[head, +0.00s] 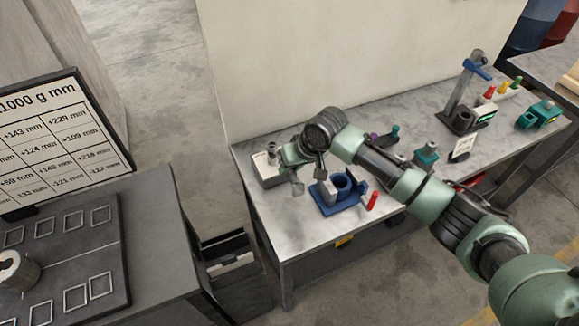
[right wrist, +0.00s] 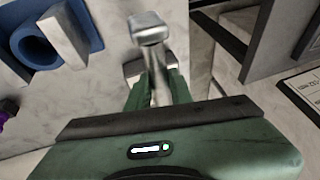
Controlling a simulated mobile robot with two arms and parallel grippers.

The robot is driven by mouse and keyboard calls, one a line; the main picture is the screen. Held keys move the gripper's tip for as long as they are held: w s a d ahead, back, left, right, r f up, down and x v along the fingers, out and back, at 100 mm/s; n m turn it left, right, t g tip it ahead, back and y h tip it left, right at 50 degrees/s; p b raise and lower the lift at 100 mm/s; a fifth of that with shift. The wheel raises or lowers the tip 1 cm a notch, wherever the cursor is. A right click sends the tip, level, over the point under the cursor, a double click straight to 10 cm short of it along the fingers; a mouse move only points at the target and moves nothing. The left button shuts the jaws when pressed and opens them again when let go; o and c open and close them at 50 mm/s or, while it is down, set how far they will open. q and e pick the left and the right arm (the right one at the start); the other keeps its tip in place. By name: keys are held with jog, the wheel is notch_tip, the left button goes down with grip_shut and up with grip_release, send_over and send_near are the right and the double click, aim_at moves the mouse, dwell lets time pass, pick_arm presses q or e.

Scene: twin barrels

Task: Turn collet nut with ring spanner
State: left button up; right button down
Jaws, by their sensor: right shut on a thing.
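My right gripper (head: 294,168) is over the left part of the grey table (head: 290,228). In the right wrist view its green fingers (right wrist: 157,90) are shut on the shaft of a grey metal tool (right wrist: 150,30). The tool has a blocky head beyond the fingertips; I cannot see a ring on it. In the head view the tool's grey end (head: 298,188) hangs below the gripper. A pale block (head: 264,178) with a small metal piece (head: 272,148) on top stands just left of the gripper. I cannot tell which piece is the collet nut. My left gripper is not in view.
A blue fixture (head: 333,206) with an upright cylinder stands right of the gripper, beside a red-handled item (head: 372,201). A teal device (head: 426,155), a stand with a blue lever (head: 462,95) and bottles are farther right. A board (head: 60,135) stands at left.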

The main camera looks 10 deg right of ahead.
jog(key=shift+p, duration=0.8)
dwell(0.8)
jog(key=shift+f+b, duration=0.6)
jog(key=shift+f, duration=0.6)
dwell(0.9)
jog(key=shift+s+a+r+m+p, duration=0.15)
jog(key=shift+a+m+p, duration=0.3)
jog(key=shift+p, duration=0.4)
jog(key=shift+a+m+t+h+p, duration=0.3)
jog(key=shift+a+m+p, duration=0.2)
jog(key=shift+a+m, duration=0.15)
jog(key=shift+s+a, duration=0.1)
jog(key=shift+a+m+h, duration=0.4)
jog(key=shift+a+m, duration=0.5)
jog(key=shift+a, duration=0.1)
